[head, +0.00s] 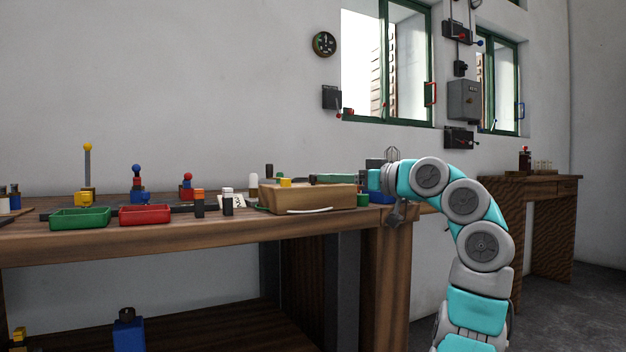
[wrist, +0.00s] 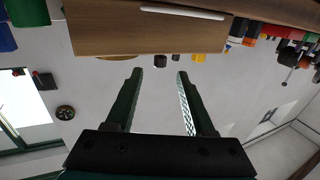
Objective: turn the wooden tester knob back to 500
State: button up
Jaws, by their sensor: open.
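The wooden tester (head: 305,197) is a light wooden box on the workbench, with small black and yellow parts on top and a white strip in front. In the wrist view the tester (wrist: 145,38) appears upside down at the top, with its white strip (wrist: 182,12). Small black and yellow pieces show at its edge; I cannot tell which is the knob, and no scale or 500 mark is readable. My gripper (wrist: 159,75) is open and empty, its fingers pointing toward the box, apart from it. In the head view my arm's end is just right of the box.
The workbench (head: 120,243) also holds a green tray (head: 80,218), a red tray (head: 145,215) and several coloured levers and blocks left of the tester. Windows and wall switches are behind; another wooden table (head: 530,185) stands right.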

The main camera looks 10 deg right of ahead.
aim_at(313, 176)
jog(key=x, duration=0.6)
jog(key=shift+w+a+p, duration=0.25)
jog(key=shift+w+p, duration=0.05)
grip_shut()
dwell(0.4)
